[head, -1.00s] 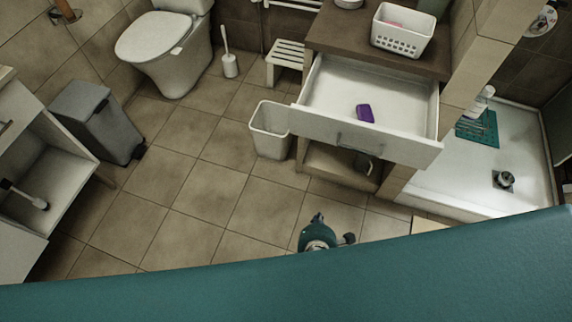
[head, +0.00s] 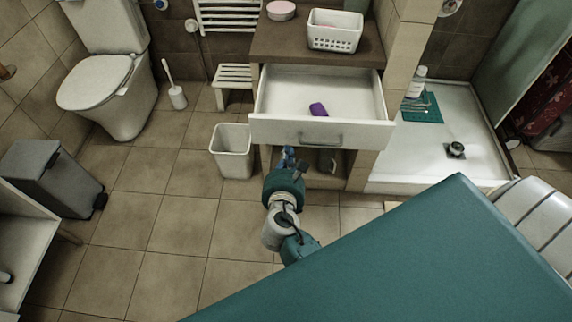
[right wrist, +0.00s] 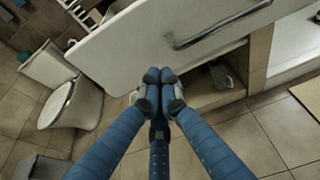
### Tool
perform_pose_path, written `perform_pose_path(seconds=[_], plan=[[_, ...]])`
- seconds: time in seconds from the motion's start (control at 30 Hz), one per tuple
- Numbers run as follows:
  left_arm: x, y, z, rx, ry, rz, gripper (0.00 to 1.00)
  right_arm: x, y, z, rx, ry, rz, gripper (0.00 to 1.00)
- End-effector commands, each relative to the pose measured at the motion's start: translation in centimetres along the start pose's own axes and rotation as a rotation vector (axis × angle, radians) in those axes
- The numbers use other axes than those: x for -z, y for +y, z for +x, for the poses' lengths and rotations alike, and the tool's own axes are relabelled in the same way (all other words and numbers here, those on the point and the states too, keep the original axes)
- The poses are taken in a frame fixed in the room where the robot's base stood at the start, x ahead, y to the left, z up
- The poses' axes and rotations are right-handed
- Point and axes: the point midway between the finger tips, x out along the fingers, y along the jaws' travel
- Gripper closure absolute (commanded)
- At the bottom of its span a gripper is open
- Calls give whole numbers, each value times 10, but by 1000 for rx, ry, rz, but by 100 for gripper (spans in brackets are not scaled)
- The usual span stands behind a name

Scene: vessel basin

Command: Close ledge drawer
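The ledge drawer (head: 350,129) is pulled out under the brown ledge (head: 280,42), with its white front toward me. A bar handle (head: 322,138) is on that front. A purple item (head: 318,109) lies inside. My right gripper (head: 287,156) is low, just below the left part of the drawer front. In the right wrist view the drawer front (right wrist: 130,45) fills the upper part, with its handle (right wrist: 215,25) to the upper right. The gripper's blue fingertips (right wrist: 159,77) are together and hold nothing visible. Contact with the drawer cannot be told. My left gripper is out of view.
A white bin (head: 233,150) stands left of the drawer. A dark item (head: 327,162) sits in the open shelf below. A basket (head: 334,32) and a pink-topped container (head: 281,10) stand on the ledge. A shower tray (head: 430,158) is at right.

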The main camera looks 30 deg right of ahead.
Motion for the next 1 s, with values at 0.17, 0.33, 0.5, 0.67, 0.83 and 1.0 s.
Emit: perform_pose_path(seconds=[0.17, 0.33, 0.5, 0.67, 0.83, 1.0], plan=[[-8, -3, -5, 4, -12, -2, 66, -10, 0, 25, 0, -2, -1, 100], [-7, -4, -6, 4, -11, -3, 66, -11, 1, 34, -2, 0, 0, 100], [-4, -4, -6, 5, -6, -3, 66, -12, 0, 36, -2, 1, 1, 100], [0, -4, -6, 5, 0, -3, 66, -12, 0, 35, -1, 0, 0, 100], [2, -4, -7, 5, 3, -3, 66, -14, 0, 40, -1, -1, 0, 100], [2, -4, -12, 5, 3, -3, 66, -22, 0, 58, 0, -3, -2, 100]])
